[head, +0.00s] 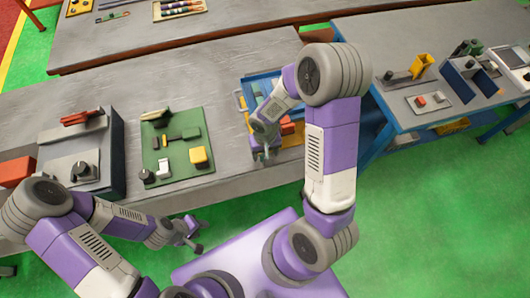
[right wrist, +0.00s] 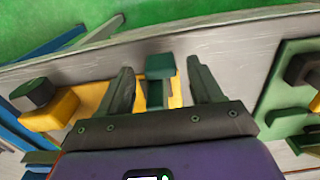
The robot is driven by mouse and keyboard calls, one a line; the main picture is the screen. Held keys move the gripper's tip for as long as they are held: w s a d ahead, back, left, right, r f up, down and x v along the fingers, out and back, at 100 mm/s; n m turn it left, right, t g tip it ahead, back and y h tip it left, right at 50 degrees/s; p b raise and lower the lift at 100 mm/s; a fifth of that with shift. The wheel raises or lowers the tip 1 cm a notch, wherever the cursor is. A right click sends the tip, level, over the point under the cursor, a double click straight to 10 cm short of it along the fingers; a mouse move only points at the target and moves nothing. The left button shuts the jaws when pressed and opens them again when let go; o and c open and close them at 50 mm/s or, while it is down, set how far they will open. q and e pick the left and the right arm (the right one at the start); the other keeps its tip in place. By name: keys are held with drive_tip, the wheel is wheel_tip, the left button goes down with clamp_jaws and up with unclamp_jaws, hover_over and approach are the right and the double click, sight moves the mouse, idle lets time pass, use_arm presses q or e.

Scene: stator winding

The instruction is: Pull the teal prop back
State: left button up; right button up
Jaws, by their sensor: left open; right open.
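The teal prop (right wrist: 160,72) stands up between the two fingers of my right gripper (right wrist: 160,68) in the right wrist view. Yellow shows behind and below it. The fingers are open on either side of the prop, and a gap shows at each side. In the head view my right gripper (head: 262,150) is at the front edge of the grey table, beside the blue-framed fixture (head: 243,90); my arm hides much of this place and the prop cannot be made out there. My left gripper (head: 191,236) is open and empty, low in front of the table.
A green board (head: 155,130) with a yellow block (head: 198,156) and black knobs lies left of the fixture. A dark box-like station (head: 118,150) stands farther left. A blue-framed table (head: 400,125) is at the right. Green floor is clear in front.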

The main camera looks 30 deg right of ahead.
wheel_tip(320, 180, up, 7)
drive_tip(key=shift+f+p, duration=0.1)
drive_tip(key=shift+p, duration=0.35)
idle(0.3)
